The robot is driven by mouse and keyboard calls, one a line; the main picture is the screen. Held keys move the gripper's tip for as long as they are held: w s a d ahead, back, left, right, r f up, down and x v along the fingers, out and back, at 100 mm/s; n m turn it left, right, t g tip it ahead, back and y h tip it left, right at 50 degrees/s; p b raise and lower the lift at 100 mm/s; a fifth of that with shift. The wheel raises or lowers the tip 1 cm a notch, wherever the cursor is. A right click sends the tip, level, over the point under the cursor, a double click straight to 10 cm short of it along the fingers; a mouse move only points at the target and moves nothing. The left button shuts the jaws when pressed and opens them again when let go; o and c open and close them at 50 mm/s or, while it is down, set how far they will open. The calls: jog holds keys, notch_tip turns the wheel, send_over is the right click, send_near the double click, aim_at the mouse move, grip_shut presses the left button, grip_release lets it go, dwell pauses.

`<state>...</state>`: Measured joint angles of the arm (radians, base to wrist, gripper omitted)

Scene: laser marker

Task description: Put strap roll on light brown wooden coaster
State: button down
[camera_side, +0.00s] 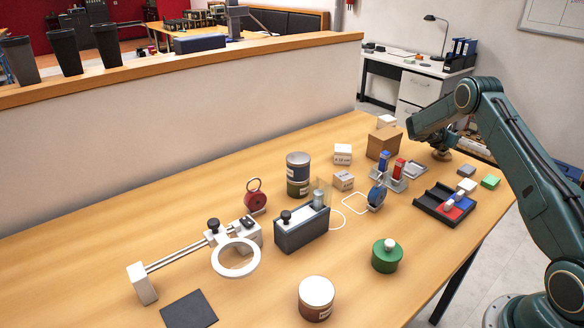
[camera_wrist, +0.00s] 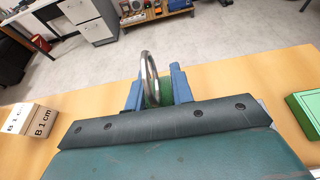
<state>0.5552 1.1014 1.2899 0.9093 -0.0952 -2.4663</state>
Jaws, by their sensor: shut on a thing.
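My gripper (camera_wrist: 157,88) is shut on a round thing with a shiny grey rim, which I take to be the strap roll (camera_wrist: 150,72). The roll stands on edge between the two blue fingers, with some green beside it. In the side view my gripper (camera_side: 442,153) is low at the far right end of the table, behind the black tray. The roll is too small and covered there to make out clearly. I cannot pick out the light brown wooden coaster in either view; whether the roll touches anything beneath is hidden.
A cardboard box (camera_side: 384,142) stands left of my gripper. Grey and green blocks (camera_side: 490,181) lie to its right, near the table edge. A black tray (camera_side: 430,208) with red and blue pieces is in front. In the wrist view, a labelled block (camera_wrist: 40,121) is at left.

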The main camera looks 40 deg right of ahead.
jog(key=shift+f, duration=0.1)
jog(key=c, duration=1.2)
grip_release()
jog(key=shift+a+r, duration=0.4)
jog(key=shift+a, duration=0.2)
jog(key=v, duration=1)
jog(key=shift+a, duration=0.35)
jog(key=shift+r, duration=0.15)
